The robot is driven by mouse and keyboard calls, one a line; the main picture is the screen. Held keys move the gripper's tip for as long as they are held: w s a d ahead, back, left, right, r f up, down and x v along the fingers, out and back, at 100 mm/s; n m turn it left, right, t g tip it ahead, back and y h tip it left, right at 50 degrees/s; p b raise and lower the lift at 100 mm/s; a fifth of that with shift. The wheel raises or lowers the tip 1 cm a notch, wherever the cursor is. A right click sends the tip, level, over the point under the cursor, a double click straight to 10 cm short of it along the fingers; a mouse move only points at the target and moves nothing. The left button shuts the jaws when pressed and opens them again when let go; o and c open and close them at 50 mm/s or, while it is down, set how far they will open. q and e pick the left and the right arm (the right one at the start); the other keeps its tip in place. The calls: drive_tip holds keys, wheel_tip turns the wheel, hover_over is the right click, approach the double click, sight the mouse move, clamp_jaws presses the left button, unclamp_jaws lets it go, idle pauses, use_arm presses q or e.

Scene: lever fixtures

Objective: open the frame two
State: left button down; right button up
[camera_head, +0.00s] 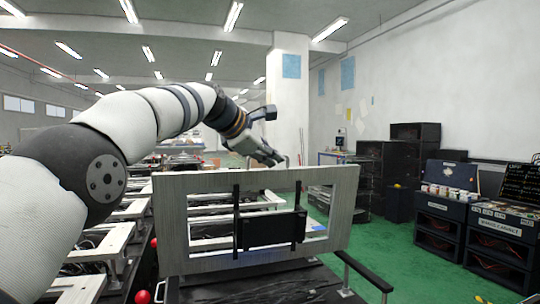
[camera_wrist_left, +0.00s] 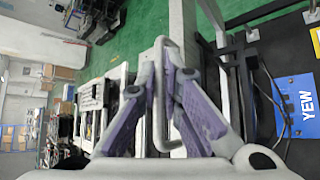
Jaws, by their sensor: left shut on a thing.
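The frame (camera_head: 172,225) is a grey rectangular panel with a wide opening, standing upright in the middle of the head view. A black box (camera_head: 272,230) with two dark vertical bars sits in its opening. My left gripper (camera_head: 278,160) reaches over to the frame's far side, just above its top edge. In the left wrist view, the purple fingers of my left gripper (camera_wrist_left: 163,75) are shut on a pale looped handle (camera_wrist_left: 159,125). The handle is beside the panel's pale edge (camera_wrist_left: 182,25). The handle's far side is hidden in the head view. My right gripper is not in view.
A dark table (camera_head: 265,287) stands below the frame, with a black-topped rail (camera_head: 364,270) at its right. Black drawer units (camera_head: 440,235) line the right side. Green floor (camera_head: 385,245) lies free between. A red ball (camera_head: 142,297) shows at lower left.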

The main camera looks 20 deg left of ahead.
use_arm(q)
drive_tip(key=c, duration=1.8)
unclamp_jaws()
drive_tip(key=shift+w+f, duration=0.2)
drive_tip(key=shift+f, duration=0.6)
drive_tip(key=shift+o, duration=0.2)
drive_tip(key=shift+a+r, duration=0.1)
drive_tip(key=shift+r, duration=0.25)
drive_tip(key=v, duration=0.7)
drive_tip(key=shift+s, duration=0.2)
drive_tip(key=shift+a+r, duration=0.1)
drive_tip(key=shift+r, duration=0.05)
